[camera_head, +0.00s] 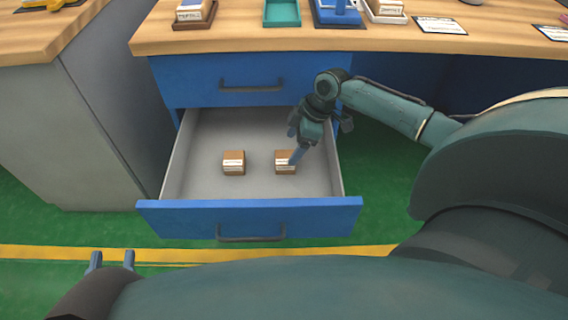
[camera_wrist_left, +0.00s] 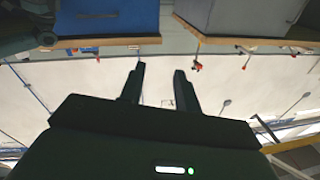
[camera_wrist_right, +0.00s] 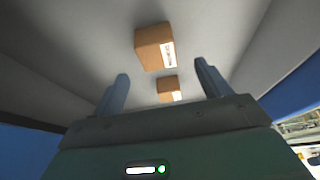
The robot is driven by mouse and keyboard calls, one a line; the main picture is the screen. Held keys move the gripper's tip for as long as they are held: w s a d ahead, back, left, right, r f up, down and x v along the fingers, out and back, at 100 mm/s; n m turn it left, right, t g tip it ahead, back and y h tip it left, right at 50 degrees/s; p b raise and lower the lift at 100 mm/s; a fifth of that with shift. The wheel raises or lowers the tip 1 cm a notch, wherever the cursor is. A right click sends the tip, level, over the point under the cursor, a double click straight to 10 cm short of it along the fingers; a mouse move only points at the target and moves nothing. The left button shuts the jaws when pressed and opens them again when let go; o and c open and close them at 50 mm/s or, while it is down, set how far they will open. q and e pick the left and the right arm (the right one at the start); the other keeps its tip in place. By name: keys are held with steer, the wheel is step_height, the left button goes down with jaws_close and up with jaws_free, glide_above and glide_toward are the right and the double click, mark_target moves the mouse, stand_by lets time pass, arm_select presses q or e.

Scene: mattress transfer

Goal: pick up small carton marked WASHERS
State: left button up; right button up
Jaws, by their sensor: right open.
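Two small brown cartons with white labels lie in the open drawer, a left carton (camera_head: 233,163) and a right carton (camera_head: 282,168). The lettering is too small to read, so I cannot tell which is marked WASHERS. My right gripper (camera_head: 296,155) reaches down into the drawer at the right carton and partly covers it; touching or apart cannot be told. In the right wrist view my gripper (camera_wrist_right: 161,70) is open, with a larger-looking carton (camera_wrist_right: 150,47) and a smaller-looking carton (camera_wrist_right: 165,86) beyond it. My left gripper (camera_head: 112,257) is open and empty, low at the left.
The blue-fronted drawer (camera_head: 190,219) is pulled out below a closed drawer (camera_head: 200,80). The wooden worktop (camera_head: 230,37) above carries trays, boxes and cards. A grey cabinet (camera_head: 110,110) stands at the left. The drawer floor around the cartons is clear.

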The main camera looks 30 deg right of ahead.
mark_target(286, 156)
steer(key=shift+x, duration=1.05)
steer(key=b+x, duration=0.2)
steer(key=x, duration=0.1)
steer(key=b+x, duration=0.1)
steer(key=x, duration=0.1)
steer(key=shift+d+f, duration=0.1)
steer(key=shift+d, duration=0.2)
arm_select(q)
steer(key=shift+d+t+h, duration=0.4)
steer(key=shift+h, duration=0.1)
arm_select(e)
steer(key=shift+c, duration=0.4)
steer(key=c, duration=1)
